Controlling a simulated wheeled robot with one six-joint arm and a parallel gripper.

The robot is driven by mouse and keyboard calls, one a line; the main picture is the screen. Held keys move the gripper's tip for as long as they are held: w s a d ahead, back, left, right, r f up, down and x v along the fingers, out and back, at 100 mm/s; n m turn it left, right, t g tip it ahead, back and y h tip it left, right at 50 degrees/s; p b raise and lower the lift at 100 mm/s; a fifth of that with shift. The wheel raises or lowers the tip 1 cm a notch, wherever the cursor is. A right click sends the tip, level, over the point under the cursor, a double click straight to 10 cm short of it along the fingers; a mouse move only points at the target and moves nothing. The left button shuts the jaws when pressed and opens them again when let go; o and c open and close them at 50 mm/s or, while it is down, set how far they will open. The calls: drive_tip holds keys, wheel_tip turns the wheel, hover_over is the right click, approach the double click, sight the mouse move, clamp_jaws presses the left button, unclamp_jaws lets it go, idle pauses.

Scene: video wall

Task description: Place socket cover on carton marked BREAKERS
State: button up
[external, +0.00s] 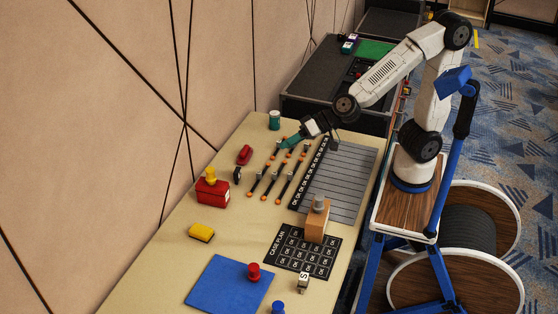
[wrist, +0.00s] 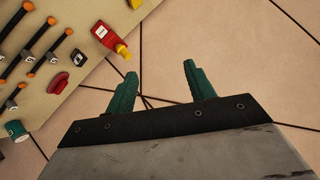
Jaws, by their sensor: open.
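My gripper (external: 285,144) has teal fingers and is above the far part of the table, by the orange-tipped rods. In the wrist view its fingers (wrist: 160,70) are apart with nothing between them. A red carton (external: 210,192) with a white label and a yellow knob on top stands at the table's left edge; it also shows in the wrist view (wrist: 104,34). A tan carton (external: 316,224) with a grey knob on top stands to the right. I cannot read BREAKERS on either. A small black piece (external: 237,174), also in the wrist view (wrist: 78,57), may be the socket cover.
A red object (external: 244,154) and a teal can (external: 274,120) stand near the wall. A yellow block (external: 201,232), blue mat (external: 215,285), red knob (external: 254,272) and CASE PLAN card (external: 290,255) lie nearer. A slatted grey panel (external: 340,180) is on the right.

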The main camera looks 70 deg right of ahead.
drive_tip(key=s+d+g+h, duration=0.2)
drive_tip(key=s+d+g, duration=0.1)
drive_tip(key=s+d, duration=0.4)
drive_tip(key=s+d+f+n+g+h, duration=0.1)
drive_tip(key=s+d+g+h, duration=0.1)
drive_tip(key=s+d, duration=0.5)
drive_tip(key=s+d+n+g+h, duration=0.1)
drive_tip(key=s+d+g, duration=0.2)
drive_tip(key=s+d, duration=0.4)
drive_tip(key=d, duration=0.9)
drive_tip(key=shift+s+d+f+g+h, duration=0.25)
drive_tip(key=shift+d+g+h, duration=0.1)
drive_tip(key=shift+g+h, duration=0.05)
